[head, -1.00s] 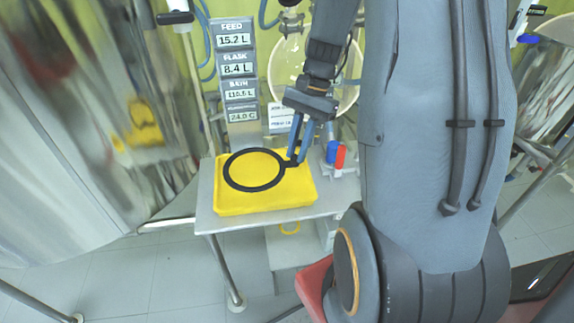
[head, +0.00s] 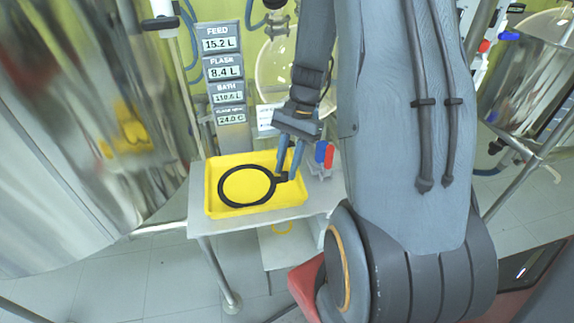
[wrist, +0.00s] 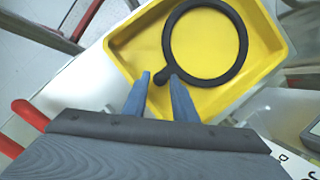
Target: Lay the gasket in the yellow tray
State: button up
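The gasket is a black ring with a short tab (head: 222,194). It lies over the floor of the yellow tray (head: 209,207), inside its rim in the head view. In the wrist view the gasket (wrist: 243,50) looks flat within the tray (wrist: 120,40), its tab pointing toward my fingers. My gripper (head: 287,173) is at the tray's right side, fingertips down by the tab. In the wrist view my gripper (wrist: 160,77) has its fingers apart, with a gap showing beside the tab, so it looks open. Whether a fingertip touches the tab is unclear.
The tray stands on a small grey table (head: 200,222). A fitting with blue and red parts (head: 325,155) stands just right of the tray. Display panels (head: 225,90) and a round glass vessel (head: 278,72) are behind. A large shiny vessel (head: 80,150) fills the left.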

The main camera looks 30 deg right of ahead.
jog(key=shift+d+r, duration=0.1)
jog(key=shift+r, duration=0.05)
jog(key=b+v, duration=0.2)
jog(key=v, duration=0.9)
jog(key=s+a+f+n+t+h, duration=0.1)
jog(key=s+a+n, duration=0.2)
jog(key=a+n, duration=0.1)
jog(key=s+a+f+n+h, duration=0.1)
jog(key=s+a+n, duration=0.2)
jog(key=a, duration=0.3)
jog(key=s+a+n+t+h, duration=0.1)
jog(key=s+a+n+h, duration=0.1)
jog(key=a+n, duration=0.3)
jog(key=shift+s+a+f+n+t, duration=0.15)
jog(key=shift+s+f+n+t, duration=0.2)
jog(key=shift+s+n, duration=0.2)
